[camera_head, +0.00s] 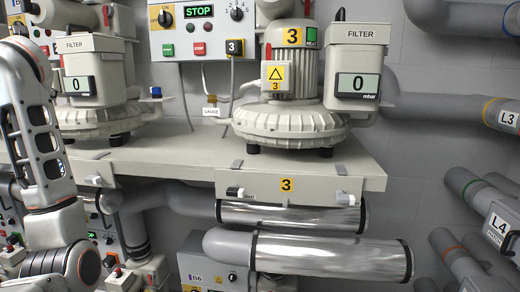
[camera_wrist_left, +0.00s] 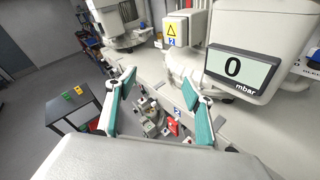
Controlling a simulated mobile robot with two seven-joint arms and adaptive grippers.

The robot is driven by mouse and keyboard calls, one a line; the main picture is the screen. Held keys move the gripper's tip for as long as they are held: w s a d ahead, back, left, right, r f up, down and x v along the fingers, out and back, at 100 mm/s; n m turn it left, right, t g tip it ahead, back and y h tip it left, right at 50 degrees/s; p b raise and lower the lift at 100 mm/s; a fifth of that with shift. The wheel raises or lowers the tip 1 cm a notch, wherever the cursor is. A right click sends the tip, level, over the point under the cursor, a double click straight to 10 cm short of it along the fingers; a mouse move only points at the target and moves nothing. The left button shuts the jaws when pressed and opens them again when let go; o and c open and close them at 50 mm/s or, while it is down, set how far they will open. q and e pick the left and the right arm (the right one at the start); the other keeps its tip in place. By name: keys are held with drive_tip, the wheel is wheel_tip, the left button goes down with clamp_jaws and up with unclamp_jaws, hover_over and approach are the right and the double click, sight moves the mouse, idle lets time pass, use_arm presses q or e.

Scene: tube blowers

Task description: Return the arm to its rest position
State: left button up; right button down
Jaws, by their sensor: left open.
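My left arm (camera_head: 35,130) stands upright along the left edge of the head view, with its joints bent at the lower left. Its gripper does not show in that view. In the left wrist view my left gripper (camera_wrist_left: 159,79) is open, its two teal-padded fingers spread apart with nothing between them. Beyond the fingers are the shelf edge and, lower down, some blurred equipment. My right arm and right gripper are in neither view.
Blower 3 (camera_head: 290,118) stands on a grey shelf (camera_head: 190,158) between two filter housings with displays reading 0. Silver pipes (camera_head: 330,257) run below the shelf. In the wrist view a display (camera_wrist_left: 238,68) is close on the right; a dark table (camera_wrist_left: 75,115) stands left with open floor around.

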use_arm(q)
drive_tip(key=s+f+m+g+y, duration=0.3)
drive_tip(key=s+f+g+y, duration=0.15)
drive_tip(key=f+y, duration=0.6)
drive_tip(key=w+d+f+m+t+h, duration=0.1)
drive_tip(key=d+f+m+t+h, duration=1.85)
drive_tip(key=d+f+m, duration=1.25)
drive_tip(key=s+d+f+m+g+h, duration=0.3)
drive_tip(key=s+f+m+g, duration=0.15)
drive_tip(key=f, duration=0.45)
drive_tip(key=s+d+f+m+g+h, duration=0.25)
drive_tip(key=s+f+g, duration=0.2)
drive_tip(key=f, duration=0.35)
drive_tip(key=s+d+f+m+g, duration=0.2)
drive_tip(key=s+f+g, duration=0.4)
drive_tip(key=s+f, duration=0.9)
drive_tip(key=shift+s+f+m, duration=0.4)
drive_tip(key=shift+f+m, duration=0.2)
drive_tip(key=shift+m, duration=0.3)
